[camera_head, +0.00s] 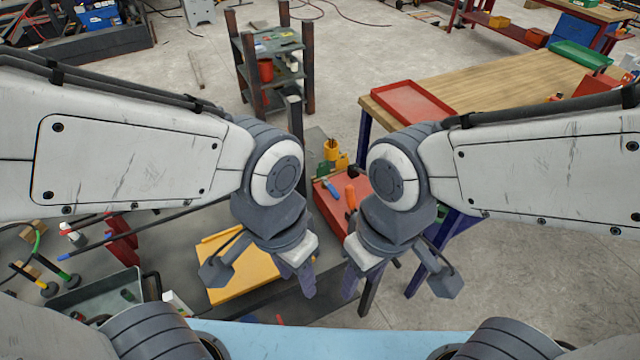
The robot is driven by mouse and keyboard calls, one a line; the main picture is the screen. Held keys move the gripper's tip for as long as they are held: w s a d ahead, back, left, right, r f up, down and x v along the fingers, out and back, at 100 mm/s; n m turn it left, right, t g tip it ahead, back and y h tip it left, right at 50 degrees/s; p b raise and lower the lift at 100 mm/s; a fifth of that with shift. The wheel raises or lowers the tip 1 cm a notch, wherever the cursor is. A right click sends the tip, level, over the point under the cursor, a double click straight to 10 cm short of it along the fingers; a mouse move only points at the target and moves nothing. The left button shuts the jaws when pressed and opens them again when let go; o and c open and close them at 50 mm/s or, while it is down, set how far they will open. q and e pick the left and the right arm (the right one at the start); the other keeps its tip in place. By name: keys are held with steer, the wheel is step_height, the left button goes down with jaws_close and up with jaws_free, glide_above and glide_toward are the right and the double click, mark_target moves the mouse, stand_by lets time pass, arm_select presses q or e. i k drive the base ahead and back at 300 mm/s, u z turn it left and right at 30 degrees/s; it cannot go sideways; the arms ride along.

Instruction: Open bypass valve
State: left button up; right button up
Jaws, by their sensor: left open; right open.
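No bypass valve can be made out in the head view; my arms and grippers cover part of the middle. My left gripper (299,279) hangs in the lower middle with its fingers pointing down, over the right part of the dark grey bench. My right gripper (353,280) hangs just right of it, also pointing down. Both are open, and I see nothing between their fingers. The two grippers are close together but apart.
A yellow board (238,282) lies on the grey bench. A red tray (328,207) with tools sits beyond the grippers. A wooden-topped table (480,85) carries a red tray (411,102). A dark shelf rack (271,62) stands behind.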

mark_target(333, 191)
steer(key=z, duration=0.55)
steer(key=k, duration=1.3)
steer(key=z, duration=0.7)
steer(key=i, duration=1.35)
steer(key=u, duration=1.15)
steer(key=i, duration=0.6)
steer(key=u, duration=0.5)
